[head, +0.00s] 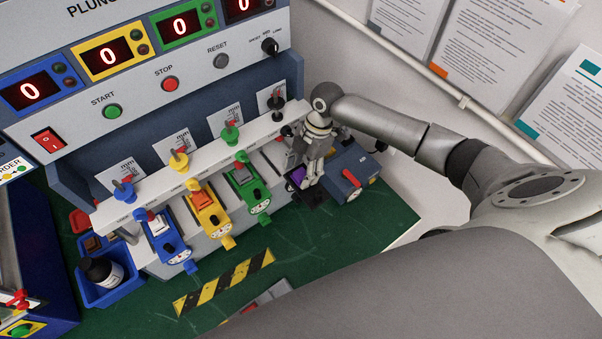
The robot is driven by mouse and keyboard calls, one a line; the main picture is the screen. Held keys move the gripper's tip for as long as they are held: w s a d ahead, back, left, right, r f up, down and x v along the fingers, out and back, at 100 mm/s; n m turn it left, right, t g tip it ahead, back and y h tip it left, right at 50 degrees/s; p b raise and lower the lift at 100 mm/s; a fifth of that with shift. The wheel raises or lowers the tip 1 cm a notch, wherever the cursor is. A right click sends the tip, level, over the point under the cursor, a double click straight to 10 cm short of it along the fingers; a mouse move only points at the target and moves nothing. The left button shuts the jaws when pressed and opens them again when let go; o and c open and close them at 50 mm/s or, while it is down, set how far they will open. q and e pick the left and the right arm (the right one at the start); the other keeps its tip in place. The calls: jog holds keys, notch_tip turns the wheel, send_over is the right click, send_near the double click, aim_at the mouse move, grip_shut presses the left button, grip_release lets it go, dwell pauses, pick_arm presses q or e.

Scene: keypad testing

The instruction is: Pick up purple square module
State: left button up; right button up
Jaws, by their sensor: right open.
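A purple module (297,175) shows as a small patch in the rightmost, black station of the test machine, beside a black fixture. Most of it is hidden by my right gripper, so its shape cannot be made out. My right gripper (306,180) reaches in from the right and points down at this station, its fingers open and right at the purple module. I cannot tell whether the fingers touch it. My left gripper is not in view.
Blue (160,232), yellow (205,207) and green (247,186) stations stand left of the black one, with plungers above. A dark blue box with a red lever (351,177) sits close to the right of my gripper. A blue bin (112,285) holds a bottle.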

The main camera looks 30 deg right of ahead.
jog(key=c, duration=1.1)
jog(key=shift+o, duration=0.2)
jog(key=shift+r+b, duration=0.8)
jog(key=shift+b, duration=0.05)
jog(key=s+a+r+b, duration=0.2)
jog(key=s+r+b, duration=0.3)
jog(key=s+r, duration=0.6)
jog(key=s, duration=0.2)
jog(key=shift+s+a+r, duration=0.25)
jog(key=shift+s+a, duration=0.1)
jog(key=shift+s, duration=0.05)
jog(key=w+a+f+m+t+h+b, duration=0.1)
jog(key=w+m+b, duration=0.3)
jog(key=m, duration=0.5)
jog(key=w+a+f+m+t+h+b, duration=0.1)
jog(key=w+m+t+h+b, duration=0.1)
jog(key=m, duration=0.8)
jog(key=shift+w+m+t+b, duration=0.3)
jog(key=shift+w+t+b, duration=0.1)
jog(key=shift+w+b, duration=0.5)
